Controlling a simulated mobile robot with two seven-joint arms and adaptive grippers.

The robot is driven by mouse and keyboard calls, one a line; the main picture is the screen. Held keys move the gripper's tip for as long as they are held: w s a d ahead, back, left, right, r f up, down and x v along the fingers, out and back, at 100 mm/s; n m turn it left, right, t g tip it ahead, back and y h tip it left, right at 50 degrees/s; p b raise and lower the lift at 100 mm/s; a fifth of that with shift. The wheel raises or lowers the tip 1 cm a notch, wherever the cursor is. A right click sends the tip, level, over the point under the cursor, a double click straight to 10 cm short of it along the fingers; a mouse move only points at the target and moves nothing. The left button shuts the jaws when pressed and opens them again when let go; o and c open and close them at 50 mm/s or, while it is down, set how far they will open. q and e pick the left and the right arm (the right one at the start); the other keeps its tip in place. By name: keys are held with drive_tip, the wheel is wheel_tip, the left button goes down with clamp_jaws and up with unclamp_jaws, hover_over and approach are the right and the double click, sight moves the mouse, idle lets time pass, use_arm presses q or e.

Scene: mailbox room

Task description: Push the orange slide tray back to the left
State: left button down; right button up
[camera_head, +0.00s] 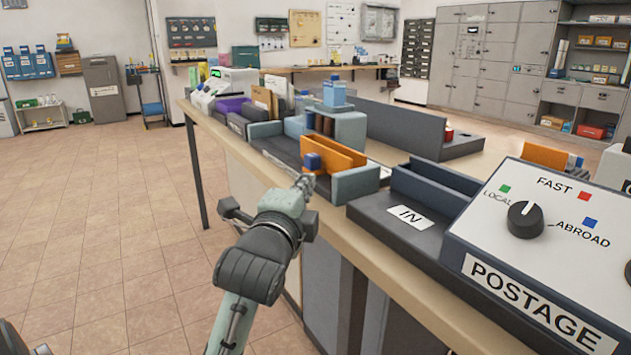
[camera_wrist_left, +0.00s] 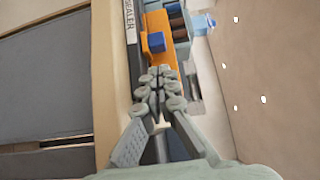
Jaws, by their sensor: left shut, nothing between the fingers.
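The orange slide tray (camera_head: 343,158) stands at the right end of a dark track on the counter, close to a grey-blue end block (camera_head: 355,184). A blue cube-shaped knob (camera_head: 312,161) is on its near face. In the left wrist view the orange tray (camera_wrist_left: 153,23) and the blue knob (camera_wrist_left: 156,42) lie just beyond my fingertips. My left gripper (camera_head: 305,183) is shut and empty, just in front of and below the knob. I cannot tell whether it touches the knob or the tray.
A teal-grey block with dark cylinders (camera_head: 335,127) stands just behind the tray's left part. A dark IN tray (camera_head: 410,217) and the POSTAGE box (camera_head: 545,245) stand to the right on the counter. The tiled floor (camera_head: 110,240) at left is open.

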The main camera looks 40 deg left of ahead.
sight(320, 162)
use_arm(q)
drive_tip(key=x, duration=0.7)
drive_tip(key=shift+w, duration=0.1)
use_arm(e)
drive_tip(key=shift+s+r, duration=0.1)
drive_tip(key=shift+r, duration=0.2)
use_arm(q)
drive_tip(key=shift+a, duration=0.1)
